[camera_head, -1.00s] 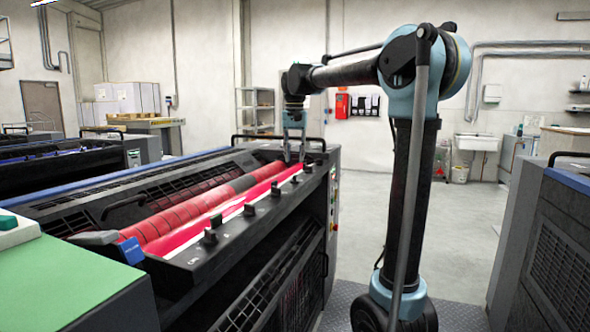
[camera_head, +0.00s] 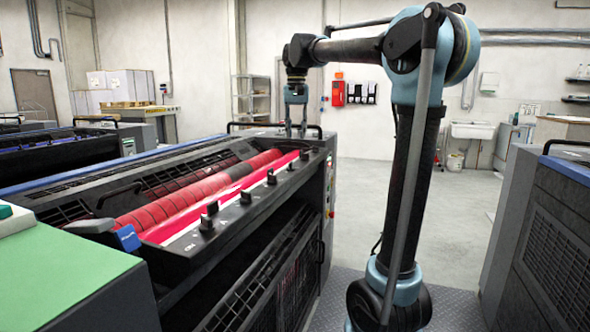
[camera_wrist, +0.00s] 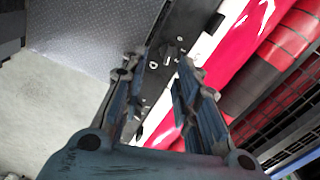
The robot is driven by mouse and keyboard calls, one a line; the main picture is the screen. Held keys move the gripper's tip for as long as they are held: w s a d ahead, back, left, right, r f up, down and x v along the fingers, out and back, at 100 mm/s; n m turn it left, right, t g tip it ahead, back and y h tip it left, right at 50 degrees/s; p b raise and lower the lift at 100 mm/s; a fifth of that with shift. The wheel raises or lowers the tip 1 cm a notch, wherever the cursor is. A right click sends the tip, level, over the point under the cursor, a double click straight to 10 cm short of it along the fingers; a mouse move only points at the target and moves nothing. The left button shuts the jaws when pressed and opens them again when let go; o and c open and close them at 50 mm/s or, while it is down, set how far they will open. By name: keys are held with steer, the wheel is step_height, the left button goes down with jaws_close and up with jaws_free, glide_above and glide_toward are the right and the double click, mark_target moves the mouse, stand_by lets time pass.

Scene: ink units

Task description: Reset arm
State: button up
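My gripper (camera_head: 295,128) hangs pointing down at the far right end of the ink unit (camera_head: 218,258), just above its edge with the row of black knobs. In the wrist view, my gripper (camera_wrist: 160,68) shows two fingers spread apart with nothing between them. The red ink roller (camera_head: 190,208) lies along the unit's trough beside the pink-red inked strip (camera_head: 226,197). The roller also shows in the wrist view (camera_wrist: 270,60). Whether the fingertips touch the unit cannot be told.
A green-topped side cover (camera_head: 60,280) stands at the lower left. Another dark unit (camera_head: 560,230) stands at the right. A sink (camera_head: 473,130) and a red box (camera_head: 338,93) are at the back wall.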

steer(key=s+d+f+t, duration=0.1)
steer(key=s+d+f, duration=1.2)
steer(key=s+f, duration=0.2)
steer(key=s+d+f, duration=0.3)
steer(key=s+f, duration=0.4)
steer(key=f, duration=0.3)
steer(key=s+d+f+n+t, duration=0.1)
steer(key=s+d+f, duration=0.2)
steer(key=s+f, duration=0.5)
step_height(320, 180, down, 3)
steer(key=shift+s+d+r, duration=0.1)
steer(key=shift+s+d, duration=0.05)
steer(key=shift+d, duration=0.2)
steer(key=shift+w+f, duration=0.2)
steer(key=shift+w, duration=0.25)
